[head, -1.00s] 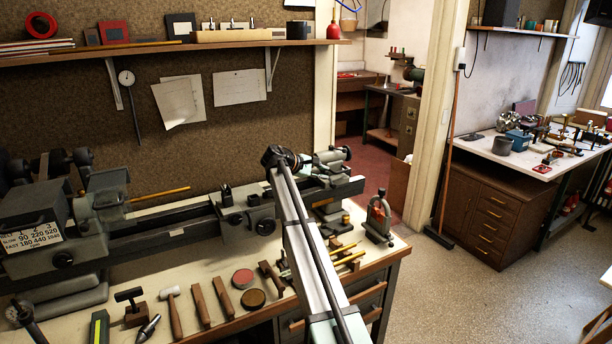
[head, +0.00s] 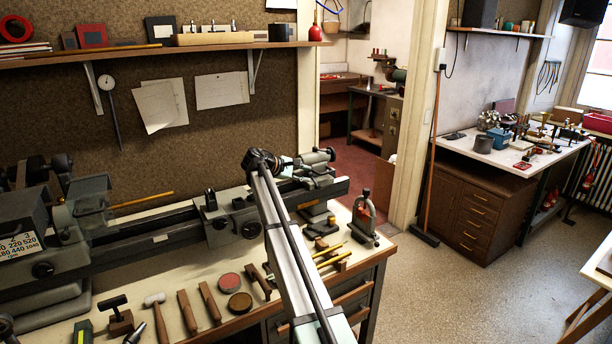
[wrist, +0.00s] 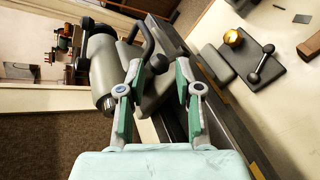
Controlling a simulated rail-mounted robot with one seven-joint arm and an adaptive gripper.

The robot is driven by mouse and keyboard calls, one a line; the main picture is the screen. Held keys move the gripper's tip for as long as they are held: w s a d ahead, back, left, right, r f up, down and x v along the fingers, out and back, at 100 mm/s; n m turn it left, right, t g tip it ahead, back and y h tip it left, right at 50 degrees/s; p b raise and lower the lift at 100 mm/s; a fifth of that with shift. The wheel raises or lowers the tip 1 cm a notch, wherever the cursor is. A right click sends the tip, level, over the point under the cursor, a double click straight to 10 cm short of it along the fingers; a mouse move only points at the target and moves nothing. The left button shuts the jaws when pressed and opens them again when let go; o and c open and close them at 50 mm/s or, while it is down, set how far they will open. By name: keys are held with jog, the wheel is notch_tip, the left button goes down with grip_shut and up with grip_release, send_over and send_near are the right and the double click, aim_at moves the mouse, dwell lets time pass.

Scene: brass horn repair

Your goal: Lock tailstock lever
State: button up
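The grey tailstock (head: 318,170) stands at the right end of the lathe bed in the head view, partly covered by my arm. In the wrist view the tailstock (wrist: 104,68) shows close up, with its round barrel at left. A dark bent lever (wrist: 149,44) with a rounded end rises beside the barrel, near the tip of my left finger. My gripper (wrist: 158,72) is open, its two green-lined fingers apart, with the tailstock's body beyond and between them. I see no finger clearly touching the lever.
The lathe bed (head: 140,232) runs along the bench, with a carriage (head: 228,218) left of my arm. A small clamp-like stand (head: 364,217) is at the bench's right end. Hand tools, including a mallet (head: 157,312), lie along the front. The floor at right is mostly clear.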

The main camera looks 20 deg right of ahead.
jog(key=v, duration=1.1)
